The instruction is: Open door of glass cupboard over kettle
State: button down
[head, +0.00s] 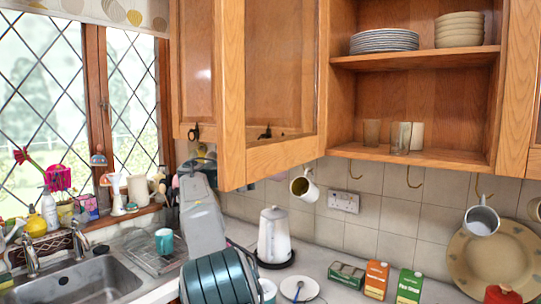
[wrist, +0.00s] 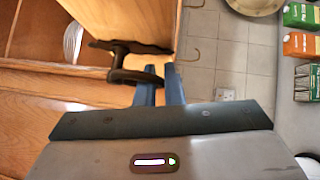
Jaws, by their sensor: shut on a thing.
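The wooden glass-paned cupboard door (head: 282,153) stands swung wide open over the white kettle (head: 273,238), its free edge toward me. Inside the cupboard (head: 345,100) are stacked plates, bowls and a few glasses. In the wrist view the dark door handle (wrist: 128,62) sits at the door's edge. My gripper (wrist: 158,72) has its blue fingers at the lower end of this handle, shut on it. In the head view my arm rises left of the kettle, and the door's lower part hides my gripper.
Mugs hang from hooks under the cupboard, one white mug (head: 304,187) near the door. Cartons (head: 376,279) and a plate (head: 299,289) lie on the counter. The sink (head: 88,280) and window sill items are at left. Another closed cupboard door (head: 193,65) is left of the open one.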

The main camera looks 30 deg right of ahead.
jog(key=shift+w+r+g, duration=0.1)
jog(key=shift+w+g, duration=0.1)
jog(key=shift+g, duration=0.1)
dwell(0.4)
jog(key=c, duration=1.6)
grip_release()
jog(key=shift+o, duration=0.2)
jog(key=p+v, duration=0.2)
jog(key=v, duration=1.2)
jog(key=shift+d, duration=0.1)
